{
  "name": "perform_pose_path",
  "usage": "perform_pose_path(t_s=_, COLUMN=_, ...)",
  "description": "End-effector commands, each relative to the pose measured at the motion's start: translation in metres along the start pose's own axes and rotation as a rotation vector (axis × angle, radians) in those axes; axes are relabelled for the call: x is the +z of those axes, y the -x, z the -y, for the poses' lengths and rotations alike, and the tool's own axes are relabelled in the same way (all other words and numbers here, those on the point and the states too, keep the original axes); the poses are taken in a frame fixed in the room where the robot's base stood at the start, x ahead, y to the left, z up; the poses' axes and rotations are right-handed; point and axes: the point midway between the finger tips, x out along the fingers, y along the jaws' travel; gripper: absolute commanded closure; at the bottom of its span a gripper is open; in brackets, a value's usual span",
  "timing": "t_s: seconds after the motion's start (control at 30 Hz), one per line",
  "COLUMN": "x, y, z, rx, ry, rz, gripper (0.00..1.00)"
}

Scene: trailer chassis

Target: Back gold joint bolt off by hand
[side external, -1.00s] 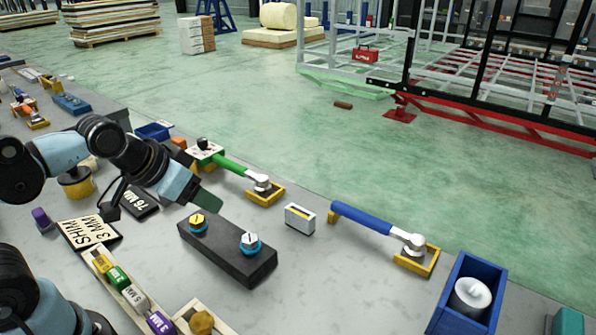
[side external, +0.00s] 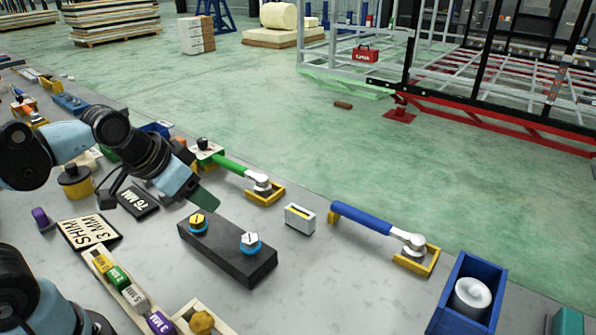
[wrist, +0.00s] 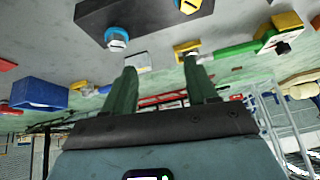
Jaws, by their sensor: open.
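The black joint block (side external: 225,252) lies on the bench in the side view. A gold bolt (side external: 197,220) with a pale line on its head sits in a blue collar at its left end. A silver bolt (side external: 250,240) with a dark line sits in a blue collar at its right end. My gripper (side external: 206,198) is open and empty, with green fingers, behind and above the gold bolt and apart from it. In the wrist view, the silver bolt (wrist: 116,38) shows at the top, and the gold bolt (wrist: 188,5) is cut by the top edge.
A green-handled wrench (side external: 235,168) and a blue-handled wrench (side external: 365,218) lie behind the block. A small grey box (side external: 300,218) stands right of it. A labelled shim tray (side external: 125,290) and a gold hex piece (side external: 202,322) lie in front. Bare bench lies right of the block.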

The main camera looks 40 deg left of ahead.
Motion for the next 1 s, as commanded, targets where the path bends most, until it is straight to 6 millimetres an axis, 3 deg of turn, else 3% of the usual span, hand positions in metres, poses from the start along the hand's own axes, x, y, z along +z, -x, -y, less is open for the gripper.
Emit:
perform_pose_path(t_s=0.27, x=-0.013, y=0.006, z=0.029, rx=0.064, ry=-0.502, rz=0.237, gripper=0.43)
perform_pose_path(t_s=0.6, x=-0.022, y=0.010, z=0.062, rx=0.323, ry=-1.049, rz=0.427, gripper=0.43)
perform_pose_path(t_s=0.77, x=-0.023, y=0.011, z=0.068, rx=0.394, ry=-1.155, rz=0.445, gripper=0.43)
perform_pose_path(t_s=1.0, x=-0.016, y=-0.001, z=0.067, rx=0.407, ry=-1.175, rz=0.447, gripper=0.43)
